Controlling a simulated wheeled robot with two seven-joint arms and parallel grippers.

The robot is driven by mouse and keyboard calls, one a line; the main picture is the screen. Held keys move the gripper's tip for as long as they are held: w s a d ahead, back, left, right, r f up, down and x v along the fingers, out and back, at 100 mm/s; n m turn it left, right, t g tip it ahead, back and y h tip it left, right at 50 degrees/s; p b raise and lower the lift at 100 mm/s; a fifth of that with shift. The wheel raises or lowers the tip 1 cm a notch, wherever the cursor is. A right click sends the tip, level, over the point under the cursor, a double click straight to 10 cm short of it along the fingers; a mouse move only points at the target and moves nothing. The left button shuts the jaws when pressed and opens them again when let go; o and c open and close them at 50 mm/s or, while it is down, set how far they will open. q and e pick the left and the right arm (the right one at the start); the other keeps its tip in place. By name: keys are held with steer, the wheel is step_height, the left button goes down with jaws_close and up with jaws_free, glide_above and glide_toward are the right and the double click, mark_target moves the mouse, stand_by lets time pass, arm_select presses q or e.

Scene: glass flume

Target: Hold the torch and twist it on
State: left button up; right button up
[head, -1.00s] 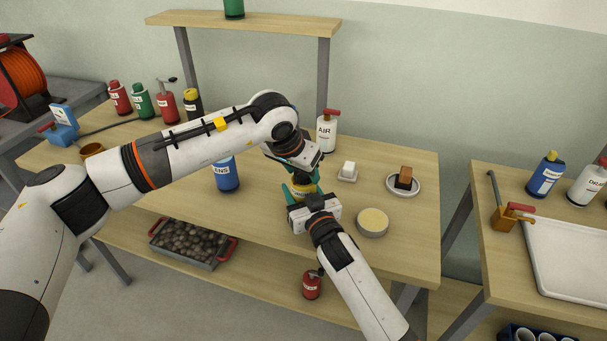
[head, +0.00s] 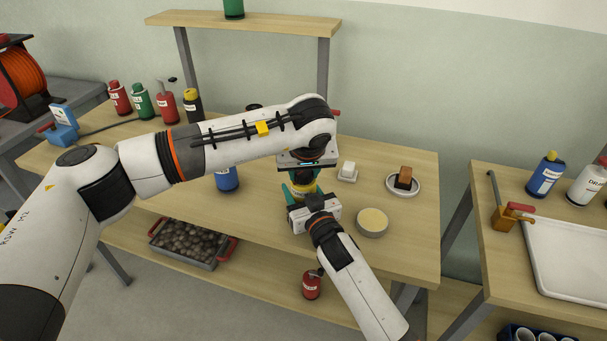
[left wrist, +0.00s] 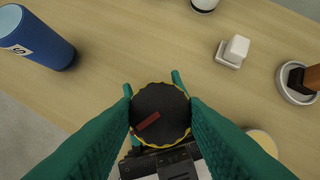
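The torch (head: 303,187) stands upright between the teal fingers of my right gripper (head: 303,193), which is shut on its body. The left wrist view shows the torch's round black top (left wrist: 160,113) from above, with a yellow scalloped rim and a red mark. My left gripper (head: 299,174) points down over the torch. Its green fingers lie on either side of the black top and look open, close to the rim; the left wrist view shows them too (left wrist: 161,104). The torch's lower part is hidden by my right gripper.
A round tin (head: 372,222) stands right of my right gripper. A blue bottle (head: 227,178) stands to the left. The table's front edge is near.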

arm_select(q)
steer(key=shift+c, duration=1.2)
steer(key=m, duration=0.1)
steer(key=m+h, duration=0.1)
steer(key=m, duration=0.1)
steer(key=shift+a+m+h, duration=0.25)
steer(key=shift+m+h, duration=0.05)
steer(key=m+h, duration=0.1)
steer(key=m, duration=0.2)
steer(key=m+g+h, duration=0.1)
steer(key=m, duration=0.2)
steer(key=shift+w+a+h, duration=0.15)
steer(key=shift+h, duration=0.15)
steer(key=o, duration=0.6)
steer(key=n, duration=0.1)
steer(key=n+y, duration=0.1)
steer(key=n, duration=0.1)
steer(key=n+y, duration=0.1)
steer(key=shift+d+n+t, duration=0.3)
steer(key=shift+t, duration=0.1)
steer(key=n+y, duration=0.1)
steer(key=n, duration=0.1)
steer(key=n+y, duration=0.1)
steer(key=n, duration=0.2)
steer(key=shift+s+d, duration=0.1)
steer(key=shift+s, duration=0.1)
